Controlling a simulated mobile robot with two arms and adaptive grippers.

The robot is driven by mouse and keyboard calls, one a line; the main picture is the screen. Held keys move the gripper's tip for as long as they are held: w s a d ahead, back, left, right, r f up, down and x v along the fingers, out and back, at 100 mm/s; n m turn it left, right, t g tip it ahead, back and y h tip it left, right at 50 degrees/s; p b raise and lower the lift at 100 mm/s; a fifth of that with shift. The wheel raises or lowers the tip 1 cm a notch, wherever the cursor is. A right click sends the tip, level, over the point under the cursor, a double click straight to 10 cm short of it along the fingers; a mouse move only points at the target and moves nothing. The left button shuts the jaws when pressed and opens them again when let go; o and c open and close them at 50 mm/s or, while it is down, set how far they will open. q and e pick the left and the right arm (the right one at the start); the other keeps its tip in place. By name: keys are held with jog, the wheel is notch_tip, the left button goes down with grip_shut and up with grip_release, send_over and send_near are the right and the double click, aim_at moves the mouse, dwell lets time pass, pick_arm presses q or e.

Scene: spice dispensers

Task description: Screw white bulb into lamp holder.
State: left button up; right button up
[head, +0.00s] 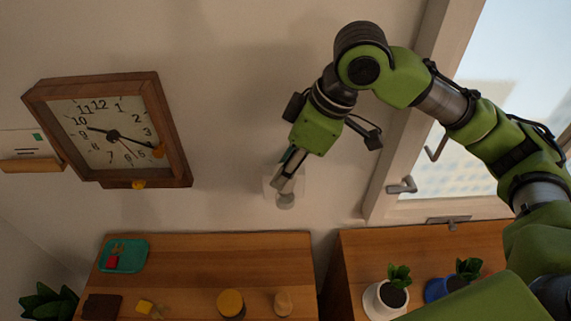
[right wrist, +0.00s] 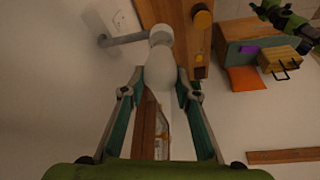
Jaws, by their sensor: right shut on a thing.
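My right gripper (head: 289,172) is in front of the wall in the head view, pointing down, with its fingers shut on the white bulb (right wrist: 160,72). In the right wrist view the bulb sits between the two fingertips of this gripper (right wrist: 158,90), its narrow end away from my palm. That end meets the pale lamp holder (right wrist: 160,35), which a grey arm carries out from the wall. The holder also shows below the fingers in the head view (head: 285,201). Whether the thread is engaged cannot be told. My left gripper is not clearly seen.
A wooden clock (head: 112,135) hangs on the wall at left. Below are a wooden shelf (head: 205,258) with a teal tray (head: 124,255) and small items, and another with a white plant pot (head: 386,299). A window (head: 480,110) with a handle is right of my gripper.

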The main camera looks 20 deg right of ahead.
jog(key=shift+f+b, duration=0.55)
jog(key=shift+f, duration=0.75)
jog(key=shift+r, duration=0.1)
jog(key=shift+c, duration=0.2)
jog(key=shift+r+m+p, duration=0.1)
jog(key=shift+m+p, duration=0.4)
jog(key=shift+p, duration=0.2)
jog(key=m, duration=0.2)
jog(key=m+t+h, duration=0.1)
jog(key=m, duration=0.1)
jog(key=shift+a+h, duration=0.1)
jog(key=shift+h, duration=0.2)
jog(key=m+t+h, duration=0.1)
jog(key=m, duration=0.3)
jog(key=shift+f, duration=0.2)
